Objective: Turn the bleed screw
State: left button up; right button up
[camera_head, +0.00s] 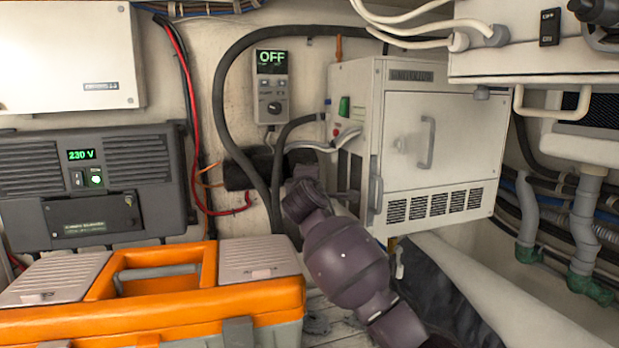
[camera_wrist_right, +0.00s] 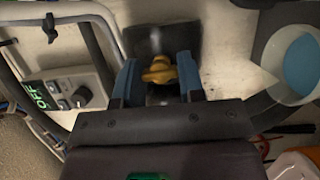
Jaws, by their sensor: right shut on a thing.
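The bleed screw (camera_wrist_right: 159,70) is a small brass-coloured piece in the middle of the right wrist view, in front of a dark patch. My right gripper (camera_wrist_right: 157,78) is shut on it, with one blue finger on each side. In the head view my right arm reaches up from the bottom right to the left side of a white cabinet (camera_head: 408,140). The bleed screw cannot be made out there, and the fingertips are not clear behind my wrist. My left gripper is in neither view.
An orange toolbox (camera_head: 150,318) stands at the lower left. A control panel (camera_head: 271,86) reading OFF hangs on the wall and also shows in the wrist view (camera_wrist_right: 72,94). Black hoses (camera_head: 219,98) run close to my right wrist. A grey 230 V unit (camera_head: 100,190) is at left.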

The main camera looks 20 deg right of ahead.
jog(key=shift+m, duration=0.4)
jog(key=o, duration=0.9)
jog(key=shift+o, duration=0.2)
pick_arm(q)
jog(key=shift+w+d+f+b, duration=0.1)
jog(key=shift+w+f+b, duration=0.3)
jog(key=shift+b, duration=0.6)
pick_arm(e)
jog(key=v, duration=1)
jog(key=shift+s+r, duration=0.15)
jog(key=shift+s, duration=0.3)
